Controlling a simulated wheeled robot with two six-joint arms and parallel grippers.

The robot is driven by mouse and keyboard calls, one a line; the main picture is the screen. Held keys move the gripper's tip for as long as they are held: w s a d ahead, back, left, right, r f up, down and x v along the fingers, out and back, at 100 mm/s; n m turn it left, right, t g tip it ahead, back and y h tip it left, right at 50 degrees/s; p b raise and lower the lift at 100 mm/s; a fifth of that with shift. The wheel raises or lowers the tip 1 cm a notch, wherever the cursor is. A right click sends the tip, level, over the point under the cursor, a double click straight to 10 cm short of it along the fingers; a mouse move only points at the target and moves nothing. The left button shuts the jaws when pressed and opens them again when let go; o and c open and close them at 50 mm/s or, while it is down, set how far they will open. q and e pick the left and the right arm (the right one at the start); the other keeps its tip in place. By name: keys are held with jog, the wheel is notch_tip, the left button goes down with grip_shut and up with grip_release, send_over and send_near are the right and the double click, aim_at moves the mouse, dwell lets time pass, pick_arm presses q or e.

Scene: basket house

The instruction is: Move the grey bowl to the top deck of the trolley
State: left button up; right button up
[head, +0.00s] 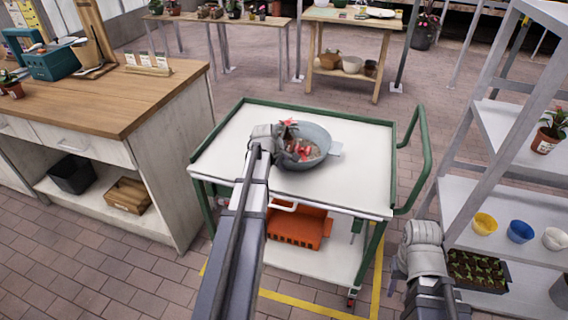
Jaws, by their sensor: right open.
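The grey bowl (321,138) is at the top deck (235,135) of the green-framed trolley, right of the deck's middle. It holds reddish pieces and looks roughly level; I cannot tell whether it rests on the deck or is just above it. My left gripper (284,150) is at the bowl's left rim and covers that side. Its fingers are too hidden to show whether they are shut on the rim. My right gripper (408,262) is open and empty, low to the right of the trolley, in front of the shelving.
An orange crate (297,229) sits on the trolley's lower deck. A wooden-topped counter (110,95) stands at the left, and a grey shelf rack (480,205) with coloured pots at the right. The trolley's green handle (425,160) sticks out right. Most of the top deck is clear.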

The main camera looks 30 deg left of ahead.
pick_arm(q)
jog(key=p+v, duration=0.9)
jog(key=v, duration=0.2)
jog(key=shift+s+r, duration=0.15)
jog(key=shift+r, duration=0.1)
jog(key=s+d+f+m+g+h, duration=0.1)
jog(key=s+d+m+g, duration=0.15)
jog(key=d+m, duration=0.6)
jog(key=s+d+f+m+g, duration=0.1)
jog(key=s+d+m, duration=0.2)
jog(key=d, duration=1.1)
jog(key=s+d+m+g+y, duration=0.2)
jog(key=s+d+m+g, duration=0.1)
jog(key=s+d+m, duration=0.7)
jog(key=s+d, duration=0.2)
jog(key=d, duration=0.1)
jog(key=shift+d+f+m, duration=0.3)
jog(key=shift+f+m, duration=0.05)
jog(key=shift+p, duration=0.3)
